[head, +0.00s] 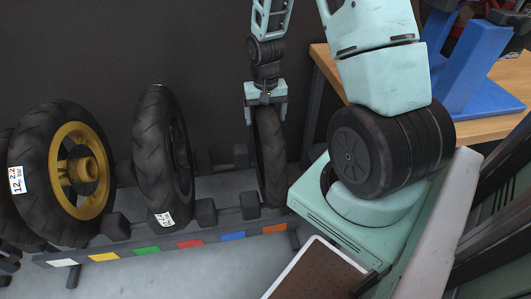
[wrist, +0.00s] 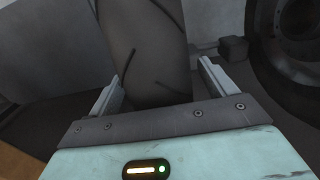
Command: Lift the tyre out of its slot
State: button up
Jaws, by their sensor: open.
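The tyre (head: 270,157) stands upright in the rack at the right end, seen nearly edge-on in the head view. My gripper (head: 266,112) is over its top, pointing down, with one finger on each side of the tread. In the wrist view the tyre's grooved tread (wrist: 152,45) runs between the two fingers of my gripper (wrist: 160,80), with small gaps visible beside it. The fingers are open and do not grip it. The tyre's lower part sits between dark blocks of the rack (head: 190,242).
Another tyre (head: 160,150) stands to its left in the rack. A tyre with a gold rim (head: 75,170) is farther left. Coloured labels line the rack's front. A wooden bench (head: 490,105) with a blue stand (head: 470,75) is at the right.

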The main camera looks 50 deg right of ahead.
jog(key=shift+w+f, duration=0.1)
jog(key=c, duration=1.8)
jog(key=shift+o, duration=0.2)
notch_tip(320, 180, up, 10)
jog(key=p, duration=0.2)
jog(key=shift+p, duration=0.4)
notch_tip(320, 180, up, 13)
jog(key=p, duration=1.2)
